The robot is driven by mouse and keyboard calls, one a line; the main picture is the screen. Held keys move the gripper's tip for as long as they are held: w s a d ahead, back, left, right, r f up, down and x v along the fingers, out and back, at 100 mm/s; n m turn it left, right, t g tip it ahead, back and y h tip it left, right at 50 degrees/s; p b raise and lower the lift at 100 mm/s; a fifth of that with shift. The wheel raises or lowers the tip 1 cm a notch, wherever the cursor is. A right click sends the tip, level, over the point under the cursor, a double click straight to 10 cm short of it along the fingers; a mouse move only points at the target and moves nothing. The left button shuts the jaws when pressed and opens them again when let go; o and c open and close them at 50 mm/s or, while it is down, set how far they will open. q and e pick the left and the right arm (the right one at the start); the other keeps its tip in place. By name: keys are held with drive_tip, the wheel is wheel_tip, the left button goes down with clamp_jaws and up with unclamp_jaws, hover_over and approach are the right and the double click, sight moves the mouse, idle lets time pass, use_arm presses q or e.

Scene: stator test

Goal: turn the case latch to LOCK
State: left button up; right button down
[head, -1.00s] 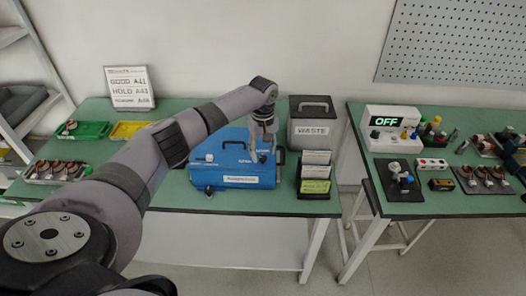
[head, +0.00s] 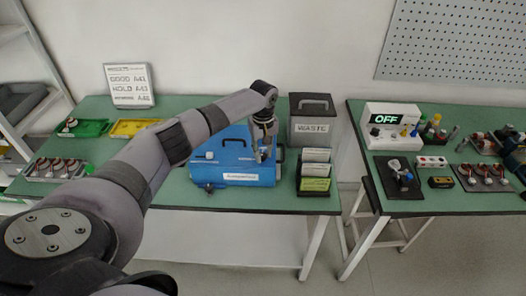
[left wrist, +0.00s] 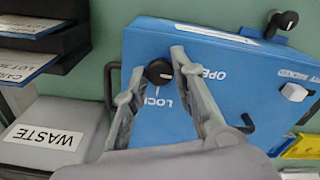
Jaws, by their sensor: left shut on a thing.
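The blue case (head: 228,165) stands on the green table in the head view. In the left wrist view, the case (left wrist: 225,85) fills the middle, with "LOCK" and "OPEN" printed on its face. A round black knob, the case latch (left wrist: 158,71), sits near "LOCK" and has a small pale mark. My left gripper (left wrist: 157,68) is shut on this latch, with one finger on each side; it also shows in the head view (head: 263,154). The fingers hide part of the face, and the latch's exact angle is hard to tell. My right gripper is not in view.
The grey waste bin (head: 312,128) and a card rack (head: 315,182) stand close right of the case. A second black knob (left wrist: 284,20) sits at the case's edge. Green (head: 83,128) and yellow (head: 131,128) trays lie left.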

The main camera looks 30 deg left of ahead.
use_arm(q)
clamp_jaws()
drive_tip(key=shift+m, duration=0.4)
drive_tip(key=shift+m+p, duration=0.6)
drive_tip(key=shift+m, duration=0.4)
drive_tip(key=m+p, duration=0.1)
drive_tip(key=m, duration=0.9)
drive_tip(key=shift+p, duration=0.3)
drive_tip(key=m, duration=0.4)
drive_tip(key=shift+m, duration=0.7)
